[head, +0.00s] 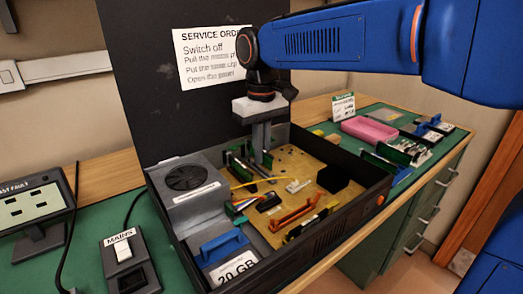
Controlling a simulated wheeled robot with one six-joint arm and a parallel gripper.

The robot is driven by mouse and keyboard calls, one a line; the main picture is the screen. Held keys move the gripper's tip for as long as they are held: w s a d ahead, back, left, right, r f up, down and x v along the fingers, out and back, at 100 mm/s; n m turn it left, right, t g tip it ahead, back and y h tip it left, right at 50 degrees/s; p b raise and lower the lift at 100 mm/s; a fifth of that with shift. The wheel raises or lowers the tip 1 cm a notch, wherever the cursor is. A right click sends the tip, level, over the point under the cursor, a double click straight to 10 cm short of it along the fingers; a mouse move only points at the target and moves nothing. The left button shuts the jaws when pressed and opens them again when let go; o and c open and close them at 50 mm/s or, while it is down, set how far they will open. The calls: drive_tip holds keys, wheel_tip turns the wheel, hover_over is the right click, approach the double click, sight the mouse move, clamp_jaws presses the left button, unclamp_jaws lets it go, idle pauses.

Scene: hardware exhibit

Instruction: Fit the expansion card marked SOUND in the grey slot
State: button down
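An open black computer case (318,247) stands on the bench with a tan board (290,160) inside. My gripper (263,160) points down into the case near its back. Its fingers look close together, but their gap and anything between them cannot be made out. Green cards (238,163) stand in the case just left of the fingers. An orange slot (296,214) lies toward the front. A short pale connector (298,186) sits behind it. I cannot tell which slot is the grey one. More green cards (394,154) stand on the bench at right. No SOUND marking is readable.
A fan unit (187,180) and a blue-handled 20 GB drive (225,248) fill the case's left side. A black lid (135,90) stands behind. A MAINS switch box (130,258) and monitor (36,212) are at left.

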drive_tip(key=shift+f, duration=1.25)
idle(2.2)
drive_tip(key=c, duration=1.9)
unclamp_jaws()
drive_tip(key=shift+o, duration=0.2)
drive_tip(key=o, duration=0.3)
drive_tip(key=shift+r, duration=0.7)
drive_tip(key=shift+r, duration=2.9)
